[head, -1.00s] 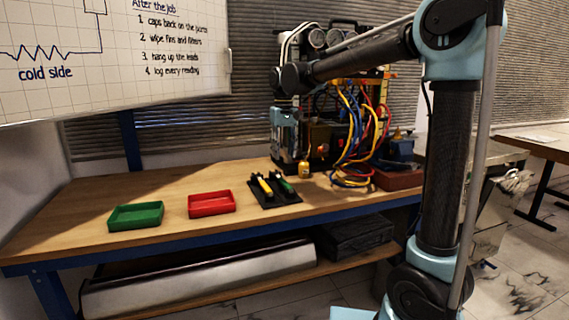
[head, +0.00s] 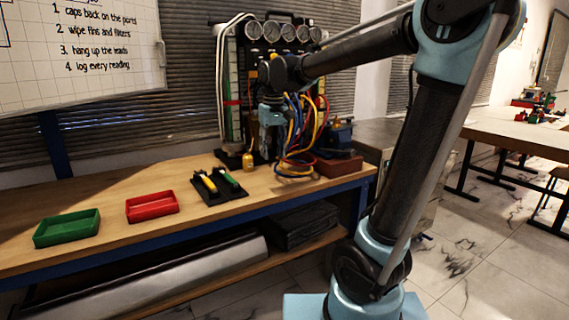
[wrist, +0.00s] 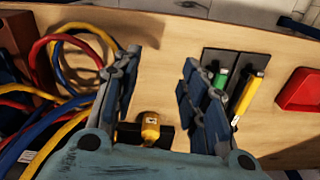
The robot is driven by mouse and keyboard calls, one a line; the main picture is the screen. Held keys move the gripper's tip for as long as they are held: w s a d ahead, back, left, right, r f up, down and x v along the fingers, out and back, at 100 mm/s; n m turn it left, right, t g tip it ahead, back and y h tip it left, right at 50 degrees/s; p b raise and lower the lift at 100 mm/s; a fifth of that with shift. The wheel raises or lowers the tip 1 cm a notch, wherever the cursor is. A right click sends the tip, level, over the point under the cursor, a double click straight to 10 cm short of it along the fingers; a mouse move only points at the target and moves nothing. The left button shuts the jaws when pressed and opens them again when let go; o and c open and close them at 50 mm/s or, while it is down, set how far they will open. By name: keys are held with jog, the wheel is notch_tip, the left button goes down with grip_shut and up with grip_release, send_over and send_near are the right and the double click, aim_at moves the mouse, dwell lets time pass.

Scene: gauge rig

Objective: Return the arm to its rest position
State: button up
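My arm reaches across the upper part of the head view, with my gripper (head: 272,125) hanging down in front of the gauge rig (head: 285,45). The wrist view looks down past the two fingers of my gripper (wrist: 160,70). They are spread apart with bare wooden bench between their tips, and nothing is held. A small yellow bottle (wrist: 150,128) shows low between the fingers, and it also stands on the bench in the head view (head: 248,162).
Looped coloured hoses (head: 298,135) hang close beside my gripper. The bench (head: 110,190) carries a green tray (head: 67,229), a red tray (head: 152,207) and a black holder (head: 214,196) with a yellow and a green tool. Another table (head: 510,130) stands at right.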

jog(key=s+d+f+m, duration=0.2)
jog(key=s+d+f, duration=0.8)
jog(key=d, duration=0.2)
jog(key=s+d+f+m+t, duration=0.1)
jog(key=s+d+f+m, duration=0.1)
jog(key=s+d+f, duration=0.8)
jog(key=shift+d+m+t, duration=0.3)
jog(key=shift+d, duration=0.65)
jog(key=shift+s, duration=0.1)
jog(key=shift+w+f, duration=0.2)
jog(key=shift+w, duration=0.25)
